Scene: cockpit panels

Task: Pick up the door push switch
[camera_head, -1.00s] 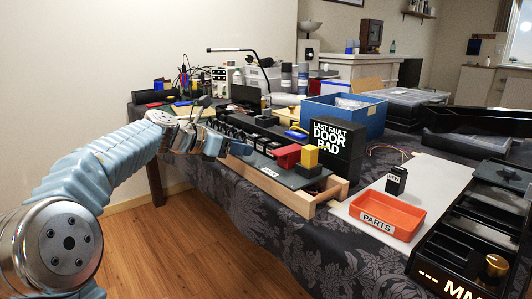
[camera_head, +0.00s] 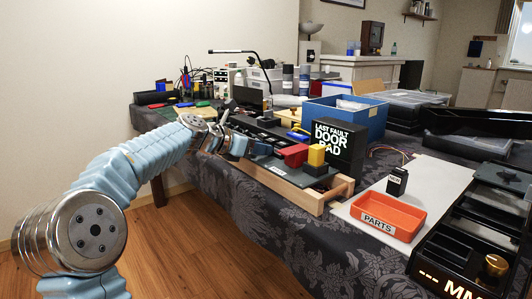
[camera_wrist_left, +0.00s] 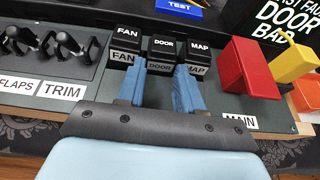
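The black door push switch (camera_wrist_left: 163,48), marked DOOR, sits in the panel between the FAN switch (camera_wrist_left: 127,45) and the MAP switch (camera_wrist_left: 198,50) in the left wrist view. My left gripper (camera_wrist_left: 160,80) is open. Its two blue fingers point at the row of switches, their tips near the gaps on either side of the DOOR switch. I cannot tell whether they touch it. In the head view my left gripper (camera_head: 252,148) is over the panel's near edge and hides this switch. My right gripper is not in view.
A red block (camera_head: 294,155) and yellow block (camera_head: 316,155) stand right of the gripper. The black DOOR BAD box (camera_head: 339,145) is behind them. A small black part marked NEW (camera_head: 397,181) and an orange PARTS tray (camera_head: 388,215) lie farther right.

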